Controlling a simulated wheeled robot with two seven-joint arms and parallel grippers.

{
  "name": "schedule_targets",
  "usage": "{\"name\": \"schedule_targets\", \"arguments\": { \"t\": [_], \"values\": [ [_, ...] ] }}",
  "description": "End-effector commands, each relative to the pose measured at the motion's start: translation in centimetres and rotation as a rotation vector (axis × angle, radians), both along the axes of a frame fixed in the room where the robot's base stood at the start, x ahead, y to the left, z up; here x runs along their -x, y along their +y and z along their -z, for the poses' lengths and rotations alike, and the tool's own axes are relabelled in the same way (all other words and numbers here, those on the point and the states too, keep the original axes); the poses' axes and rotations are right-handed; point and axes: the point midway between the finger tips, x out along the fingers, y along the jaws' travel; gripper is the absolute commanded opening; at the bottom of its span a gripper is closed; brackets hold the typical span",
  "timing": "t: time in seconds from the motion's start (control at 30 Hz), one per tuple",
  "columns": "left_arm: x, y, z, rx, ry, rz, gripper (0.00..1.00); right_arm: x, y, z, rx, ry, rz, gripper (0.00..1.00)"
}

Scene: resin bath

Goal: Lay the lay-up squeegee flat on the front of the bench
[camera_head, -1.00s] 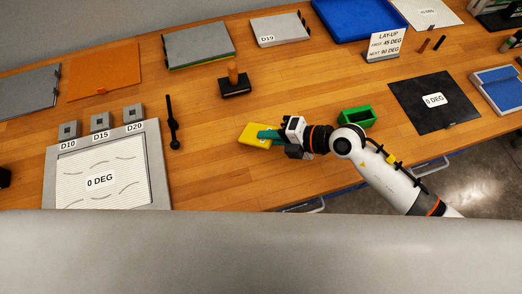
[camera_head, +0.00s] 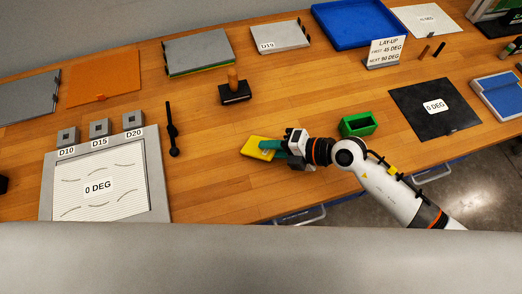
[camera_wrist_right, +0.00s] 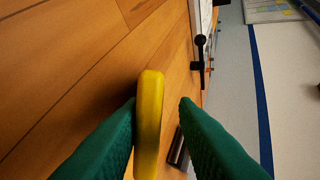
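The lay-up squeegee is a yellow slab (camera_head: 257,147) near the front of the wooden bench (camera_head: 215,190), left of the green box. My right gripper (camera_head: 272,147), with green fingers, reaches it from the right. In the right wrist view the squeegee (camera_wrist_right: 149,120) shows edge-on between the fingers (camera_wrist_right: 157,105). It is close against the left finger, and a gap shows between it and the right finger, so the gripper is open around it. I cannot tell whether the squeegee touches the bench all along its underside. My left gripper is not in view.
A green open box (camera_head: 358,125) stands right of my gripper. A black sheet (camera_head: 412,118) marked 0 DEG lies farther right. A black hand tool (camera_head: 172,128) and the grey framed plate (camera_head: 160,195) are on the left. Bare bench lies between the plate and the squeegee.

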Motion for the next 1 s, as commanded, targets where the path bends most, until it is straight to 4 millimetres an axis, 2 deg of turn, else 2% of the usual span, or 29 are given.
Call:
{"name": "schedule_targets", "arguments": {
  "t": [0.1, 0.5, 0.67, 1.0],
  "values": [
    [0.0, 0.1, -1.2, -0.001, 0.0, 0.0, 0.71, 0.5, -1.3, -1.1, 0.003, 0.001, 0.0, 0.27],
    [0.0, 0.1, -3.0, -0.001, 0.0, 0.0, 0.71, 1.8, -5.2, -3.2, 0.002, -0.001, 0.0, 0.27],
    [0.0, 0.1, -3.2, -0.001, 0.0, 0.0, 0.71, 2.1, -5.9, -3.5, 0.001, -0.001, 0.0, 0.27],
    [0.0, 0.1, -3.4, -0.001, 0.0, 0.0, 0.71, 2.1, -6.0, -3.8, 0.0, -0.001, 0.0, 0.27]
  ]
}}
